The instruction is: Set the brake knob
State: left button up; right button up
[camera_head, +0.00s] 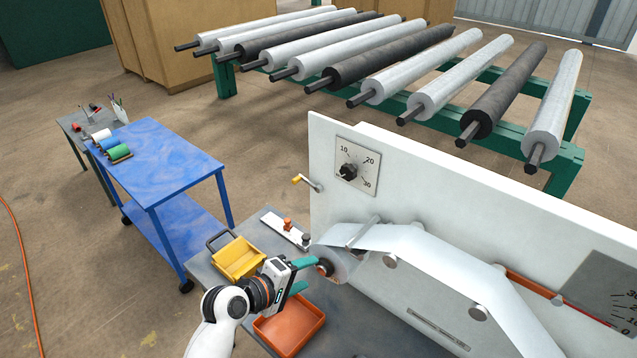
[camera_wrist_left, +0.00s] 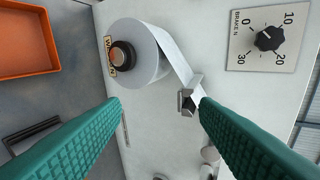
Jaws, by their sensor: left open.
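The brake dial plate (camera_head: 370,160) is on the white machine panel, marked up to 30, with a black brake knob (camera_head: 348,172) on it. In the left wrist view the knob (camera_wrist_left: 268,39) sits at the upper right, on a plate labelled BRAKE N. Its pointer appears to face the 0 side, but is too small to read surely. My left gripper (camera_head: 304,275) is open and empty, below the knob and near the white film roll (camera_head: 338,262). In the wrist view its green fingers (camera_wrist_left: 160,106) are wide apart, away from the knob. My right gripper is out of view.
A small crank with a yellow handle (camera_head: 297,180) sticks out left of the dial. A yellow bin (camera_head: 238,258) and an orange tray (camera_head: 290,330) stand on the grey table. White film (camera_head: 430,250) runs across the panel. A blue cart (camera_head: 165,160) stands left.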

aim_at(346, 174)
pick_arm(q)
jog(key=w+d+r+n+t+h, duration=0.25)
jog(key=w+r+n+t, duration=0.25)
jog(key=w+r+n, duration=0.75)
jog(key=w+d+m+b, duration=0.1)
jog(key=w, duration=0.1)
jog(key=w+d+f+b, duration=0.1)
jog(key=w+d, duration=0.1)
jog(key=w+d+m+b, duration=0.1)
jog(key=w, duration=0.2)
jog(key=shift+d+f+m, duration=0.3)
jog(key=shift+m, duration=0.05)
jog(key=shift+w+r, duration=0.1)
jog(key=shift+w, duration=0.05)
jog(key=c, duration=0.7)
jog(key=shift+c, duration=0.2)
